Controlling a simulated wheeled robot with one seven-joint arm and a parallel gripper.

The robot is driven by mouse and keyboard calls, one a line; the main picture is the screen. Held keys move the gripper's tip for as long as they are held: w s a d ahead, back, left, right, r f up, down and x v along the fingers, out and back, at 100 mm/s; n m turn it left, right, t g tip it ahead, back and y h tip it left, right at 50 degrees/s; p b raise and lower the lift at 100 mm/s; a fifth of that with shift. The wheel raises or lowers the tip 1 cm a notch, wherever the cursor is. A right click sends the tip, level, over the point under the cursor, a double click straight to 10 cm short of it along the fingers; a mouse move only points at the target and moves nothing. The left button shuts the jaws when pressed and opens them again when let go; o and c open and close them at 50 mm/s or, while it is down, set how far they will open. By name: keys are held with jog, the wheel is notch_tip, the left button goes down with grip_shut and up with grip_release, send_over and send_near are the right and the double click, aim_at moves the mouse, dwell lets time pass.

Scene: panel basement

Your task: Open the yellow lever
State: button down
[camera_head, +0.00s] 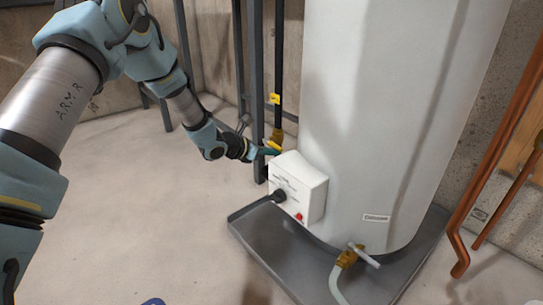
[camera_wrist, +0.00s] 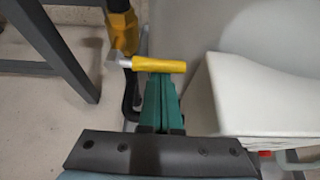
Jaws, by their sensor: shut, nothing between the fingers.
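The yellow lever (camera_wrist: 158,65) lies crosswise in the wrist view, just past the tips of my gripper (camera_wrist: 158,82). Its metal stem runs left to a brass valve body (camera_wrist: 122,28) on a pipe. My gripper's green fingers are shut together with nothing between them. The tips are touching or very near the lever; I cannot tell which. In the head view, my gripper (camera_head: 266,151) is at the yellow lever (camera_head: 275,146), below the brass valve (camera_head: 277,135) on the dark vertical pipe. My gripper partly hides the lever there.
A white control box (camera_head: 298,187) with a black knob and red button sits right beside my gripper. The large white tank (camera_head: 375,110) stands behind it in a grey tray (camera_head: 262,232). Dark metal posts (camera_head: 254,70) stand at the left. The floor left of the tray is clear.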

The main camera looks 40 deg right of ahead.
aim_at(271, 143)
jog(key=shift+r+p, duration=0.1)
jog(key=shift+p, duration=0.2)
jog(key=shift+r+p, duration=0.1)
jog(key=shift+p, duration=0.45)
jog(key=shift+r+n+g+p, duration=0.25)
jog(key=shift+n+g+p, duration=0.2)
jog(key=shift+p, duration=0.3)
notch_tip(271, 143, up, 2)
jog(key=n+g+p, duration=0.1)
jog(key=p, duration=0.5)
jog(key=shift+w+r+n+g, duration=0.1)
jog(key=shift+n+g, duration=0.25)
jog(key=n+g+p, duration=0.1)
jog(key=p, duration=0.1)
jog(key=r+n+p, duration=0.1)
jog(key=p, duration=0.1)
jog(key=shift+w+g, duration=0.25)
jog(key=shift+g, duration=0.15)
jog(key=w+n+g+h+b, duration=0.1)
jog(key=n, duration=0.1)
jog(key=w+r+n+g, duration=0.1)
jog(key=n, duration=0.1)
jog(key=w+r+n+g+h+b, duration=0.1)
jog(key=w+n, duration=0.1)
jog(key=n, duration=0.1)
jog(key=shift+d+r+g+h+b, duration=0.15)
jog(key=shift+g+h+b, duration=0.15)
jog(key=shift+g, duration=0.1)
jog(key=shift+w, duration=0.1)
